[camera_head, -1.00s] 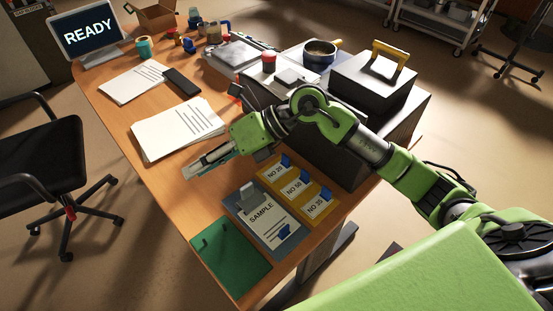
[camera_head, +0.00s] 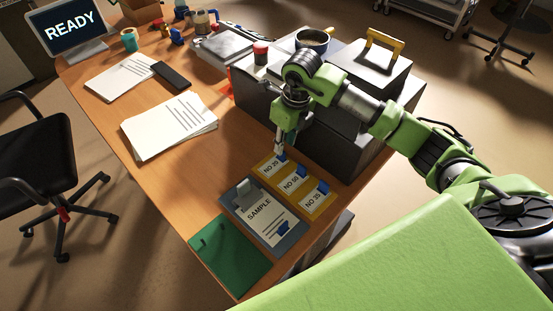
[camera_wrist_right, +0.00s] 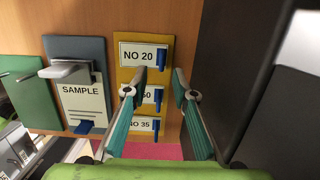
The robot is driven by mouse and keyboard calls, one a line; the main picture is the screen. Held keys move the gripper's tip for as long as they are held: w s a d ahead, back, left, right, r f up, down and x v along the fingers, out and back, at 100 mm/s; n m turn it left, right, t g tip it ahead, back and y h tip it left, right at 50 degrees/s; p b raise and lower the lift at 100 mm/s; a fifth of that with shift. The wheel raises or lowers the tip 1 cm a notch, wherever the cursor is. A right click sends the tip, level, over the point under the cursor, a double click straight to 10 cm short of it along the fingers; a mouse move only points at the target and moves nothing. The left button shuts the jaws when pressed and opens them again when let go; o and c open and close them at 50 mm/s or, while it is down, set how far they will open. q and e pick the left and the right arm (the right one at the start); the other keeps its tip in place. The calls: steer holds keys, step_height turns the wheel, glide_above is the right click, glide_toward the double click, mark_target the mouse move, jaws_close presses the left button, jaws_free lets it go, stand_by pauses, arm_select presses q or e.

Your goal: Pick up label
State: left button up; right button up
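Three white labels lie in a row on a yellow board (camera_head: 316,214): NO 20 (camera_head: 271,167), NO 50 (camera_head: 291,182) and NO 35 (camera_head: 314,198). Each has a blue tab at one end. My left gripper is not in view.
A grey-blue SAMPLE clipboard (camera_head: 246,204) and a green board (camera_head: 228,259) lie beside the yellow board. Dark boxes (camera_head: 335,145) stand close on the other side. Papers (camera_head: 165,131) and a black phone (camera_head: 172,76) lie farther up the table. The middle of the table is clear.

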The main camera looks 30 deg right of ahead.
mark_target(273, 161)
steer(key=shift+w+a+f+p, duration=0.1)
steer(key=shift+w+f+p, duration=0.15)
steer(key=shift+f, duration=0.7)
steer(key=shift+w+f+p, duration=0.2)
steer(key=shift+w+f, duration=0.1)
steer(key=shift+f, duration=0.65)
steer(key=shift+w+a+f+p, duration=0.1)
steer(key=shift+w+f+p, duration=0.15)
steer(key=shift+f, duration=0.7)
jaws_close()
